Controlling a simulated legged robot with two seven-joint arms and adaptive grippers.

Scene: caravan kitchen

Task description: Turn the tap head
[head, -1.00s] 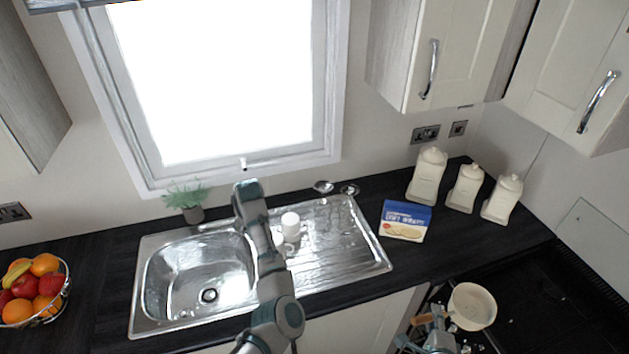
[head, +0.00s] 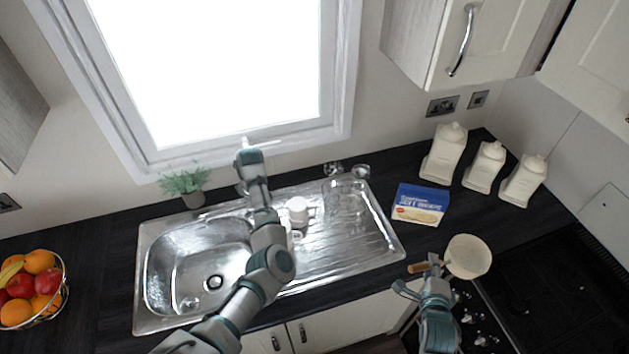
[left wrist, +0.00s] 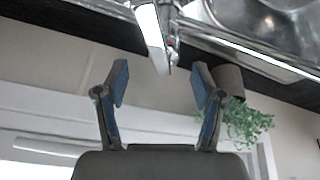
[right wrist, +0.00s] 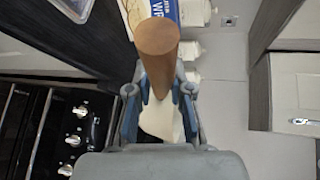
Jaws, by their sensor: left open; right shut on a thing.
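The chrome tap (left wrist: 150,35) shows in the left wrist view, by the sink edge, in line with the gap between my open left fingers (left wrist: 160,85). I cannot tell whether they touch it. In the head view my left gripper (head: 250,160) is over the back of the sink, below the window, and my arm hides most of the tap. My right gripper (head: 432,268) is shut on the wooden handle (right wrist: 157,40) of a cream pan (head: 468,257), at the counter's front right by the hob.
The steel sink (head: 160,310) has a white mug (head: 298,211) on its drainer side. A potted plant (head: 190,184) stands behind the sink, close to the left gripper. A fruit bowl (head: 62,300) is at left; a blue box (head: 420,204) and white canisters (head: 443,153) are at right.

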